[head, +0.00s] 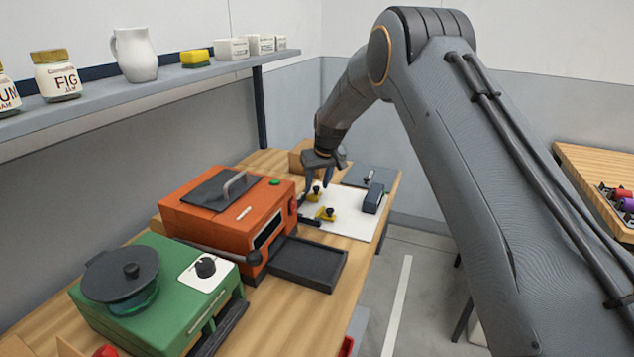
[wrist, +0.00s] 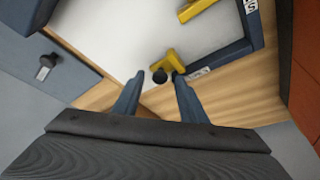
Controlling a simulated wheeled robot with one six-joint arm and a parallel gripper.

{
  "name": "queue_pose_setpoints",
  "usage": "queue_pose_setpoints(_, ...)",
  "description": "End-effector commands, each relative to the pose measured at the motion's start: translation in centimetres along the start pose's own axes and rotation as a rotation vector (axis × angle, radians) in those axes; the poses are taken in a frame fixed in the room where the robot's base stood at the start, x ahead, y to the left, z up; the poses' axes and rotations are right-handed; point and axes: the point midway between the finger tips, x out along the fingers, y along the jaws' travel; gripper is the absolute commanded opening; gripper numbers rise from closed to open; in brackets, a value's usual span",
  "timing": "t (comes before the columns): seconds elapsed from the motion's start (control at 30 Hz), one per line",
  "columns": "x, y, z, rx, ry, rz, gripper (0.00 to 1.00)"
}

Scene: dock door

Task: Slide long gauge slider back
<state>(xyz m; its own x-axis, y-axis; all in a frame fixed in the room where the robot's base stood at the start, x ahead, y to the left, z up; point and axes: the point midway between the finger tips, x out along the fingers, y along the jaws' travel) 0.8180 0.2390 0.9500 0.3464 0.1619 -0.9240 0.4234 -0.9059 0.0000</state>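A yellow slider (wrist: 172,62) with a black knob sits on a white board (wrist: 125,45), near a dark blue bar with a small label I cannot read. It also shows in the head view (head: 315,196). A second yellow slider (head: 326,214) with a dark knob is nearer the camera; part of it shows at the top of the wrist view (wrist: 196,9). Which one is the long gauge's is not clear. My gripper (wrist: 158,77) is open, its fingertips on either side of the first slider's knob. It is above the board in the head view (head: 318,184). Contact cannot be told.
An orange machine (head: 215,215) with a dark tray (head: 308,262) stands left of the board. A green appliance (head: 165,295) is nearer. A dark blue block (head: 373,198) and a grey plate (head: 370,177) lie to the right. A shelf (head: 150,88) hangs above left.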

Motion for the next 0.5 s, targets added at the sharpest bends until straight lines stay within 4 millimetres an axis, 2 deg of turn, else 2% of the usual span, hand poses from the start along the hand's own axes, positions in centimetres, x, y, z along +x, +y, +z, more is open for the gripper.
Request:
queue_pose_setpoints(0.27, 0.2, 0.0, 0.0, 0.0, 0.0, 0.0, 0.39)
queue_pose_setpoints(0.37, 0.19, 0.0, 0.0, 0.0, 0.0, 0.0, 0.25)
queue_pose_setpoints(0.5, 0.18, 0.0, 0.0, 0.0, 0.0, 0.0, 0.01)
